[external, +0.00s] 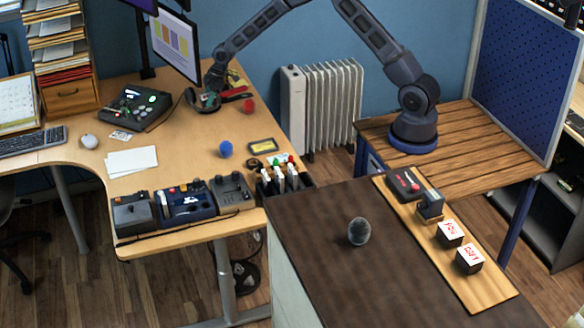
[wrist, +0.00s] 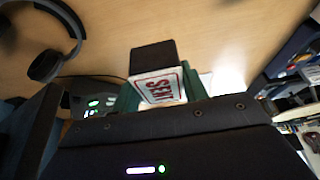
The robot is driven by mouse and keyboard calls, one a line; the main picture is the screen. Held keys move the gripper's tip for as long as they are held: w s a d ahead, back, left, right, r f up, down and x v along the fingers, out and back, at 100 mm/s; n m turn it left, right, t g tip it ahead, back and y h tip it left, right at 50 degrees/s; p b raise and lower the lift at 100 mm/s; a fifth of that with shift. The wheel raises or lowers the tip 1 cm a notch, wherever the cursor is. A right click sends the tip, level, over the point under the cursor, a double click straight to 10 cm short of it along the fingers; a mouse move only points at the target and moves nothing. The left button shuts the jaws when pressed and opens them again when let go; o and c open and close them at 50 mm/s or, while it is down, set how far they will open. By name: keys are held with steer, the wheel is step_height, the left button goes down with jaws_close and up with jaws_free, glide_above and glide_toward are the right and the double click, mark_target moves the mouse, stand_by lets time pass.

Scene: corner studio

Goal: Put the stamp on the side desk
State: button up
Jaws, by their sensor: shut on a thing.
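A dark block stamp with a white face and red "SENT" lettering (wrist: 158,86) is between my green gripper fingers in the wrist view. My gripper (external: 207,101) is shut on it, over the light wood desk (external: 205,132) at the left in the external view. The stamp is too small and covered to make out there. Two similar stamps with red lettering, one (external: 450,233) and another (external: 469,259), sit on a wooden board (external: 487,292) on the dark brown counter (external: 320,240). I cannot tell which surface is called the side desk.
Near my gripper are a monitor (external: 176,42), a phone-like console (external: 134,106), a red ball (external: 249,105) and a blue ball (external: 226,149). Headphones (wrist: 50,45) lie close by. Control boxes (external: 185,202) and a pen holder (external: 285,180) line the front edge. Bare wood lies between.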

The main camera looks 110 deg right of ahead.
mark_target(209, 134)
step_height(209, 134, down, 14)
stand_by(0.6)
steer(key=shift+f, duration=0.1)
steer(key=o, duration=1)
